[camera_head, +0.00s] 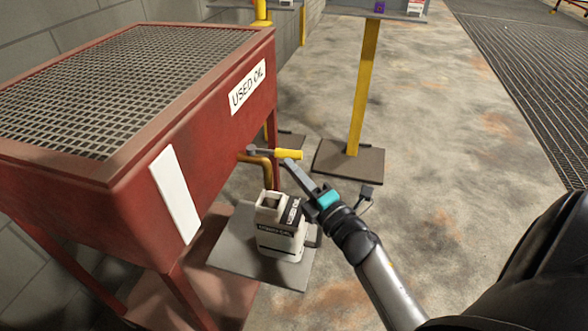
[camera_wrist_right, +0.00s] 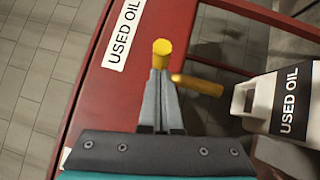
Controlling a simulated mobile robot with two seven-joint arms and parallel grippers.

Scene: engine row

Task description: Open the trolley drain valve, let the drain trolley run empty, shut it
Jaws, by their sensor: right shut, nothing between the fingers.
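The drain trolley (camera_head: 140,150) is a red tank with a grated top and a "USED OIL" label, at the left of the head view. Its drain valve has a brass spout (camera_head: 258,163) low on the tank's side and a yellow handle (camera_head: 288,154) that lies sideways, pointing right. My right gripper (camera_head: 288,165) is shut and empty, its tips at or just beside the yellow handle; contact cannot be told. In the right wrist view the yellow handle end (camera_wrist_right: 162,47) shows just beyond the fingertips, with the brass spout (camera_wrist_right: 197,85) beside them. My left gripper is not in view.
A white "USED OIL" container (camera_head: 280,235) stands on a grey plate (camera_head: 235,255) below the spout. A yellow post on a dark base (camera_head: 350,160) stands behind. A blank white strip (camera_head: 175,193) is on the tank. Open concrete floor lies to the right.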

